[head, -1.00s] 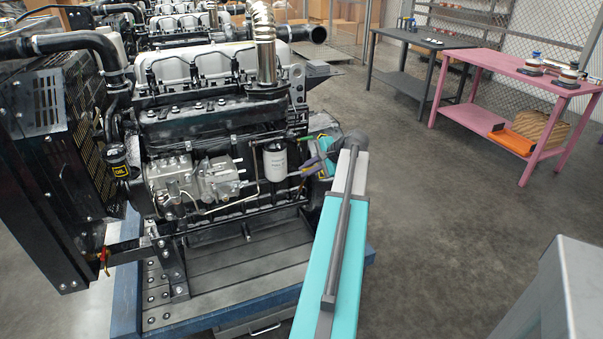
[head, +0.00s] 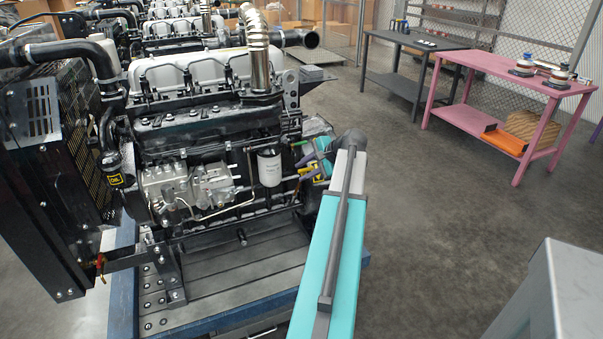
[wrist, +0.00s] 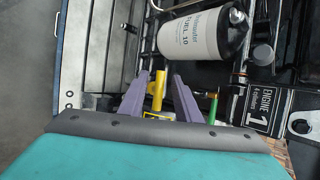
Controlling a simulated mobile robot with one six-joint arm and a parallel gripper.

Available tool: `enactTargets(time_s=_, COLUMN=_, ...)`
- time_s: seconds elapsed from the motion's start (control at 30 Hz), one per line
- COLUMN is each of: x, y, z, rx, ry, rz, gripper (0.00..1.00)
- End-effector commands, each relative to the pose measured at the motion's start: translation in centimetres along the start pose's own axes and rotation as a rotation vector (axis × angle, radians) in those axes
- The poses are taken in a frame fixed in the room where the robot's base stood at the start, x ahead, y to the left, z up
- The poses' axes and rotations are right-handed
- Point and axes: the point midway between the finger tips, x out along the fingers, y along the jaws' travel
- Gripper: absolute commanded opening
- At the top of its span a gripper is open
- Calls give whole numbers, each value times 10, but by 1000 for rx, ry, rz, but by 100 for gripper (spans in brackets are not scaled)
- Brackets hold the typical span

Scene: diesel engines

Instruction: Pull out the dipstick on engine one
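Engine one (head: 200,125) stands in front of me in the head view, and its "ENGINE 1" plate (wrist: 262,112) shows in the wrist view. My gripper (wrist: 161,76) is at the engine's right end, beside the white fuel filter (wrist: 205,35). Its two purple-grey fingers are apart, one on each side of a yellow handle (wrist: 157,90), apparently the dipstick's. A gap shows between the handle and the right finger; contact on the left is unclear. The handle's lower end is hidden. In the head view my gripper (head: 304,172) is small and partly merges with the engine.
A green-handled part (wrist: 213,105) is just right of the fingers in the wrist view. The filter (head: 269,168) is close on the left in the head view.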

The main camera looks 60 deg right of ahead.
Motion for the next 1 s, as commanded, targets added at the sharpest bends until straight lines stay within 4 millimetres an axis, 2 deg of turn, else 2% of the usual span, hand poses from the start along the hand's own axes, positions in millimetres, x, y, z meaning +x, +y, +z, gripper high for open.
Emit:
enactTargets(time_s=0.2, x=-1, y=0, z=1, rx=1, ry=-2, rz=1, gripper=30)
enactTargets(time_s=0.37, x=-11, y=0, z=1, rx=0, ry=-2, rz=-1, gripper=30)
enactTargets(time_s=0.57, x=-36, y=0, z=1, rx=0, ry=-1, rz=-1, gripper=30)
enactTargets(time_s=1.0, x=-106, y=0, z=1, rx=0, ry=0, rz=-1, gripper=30)
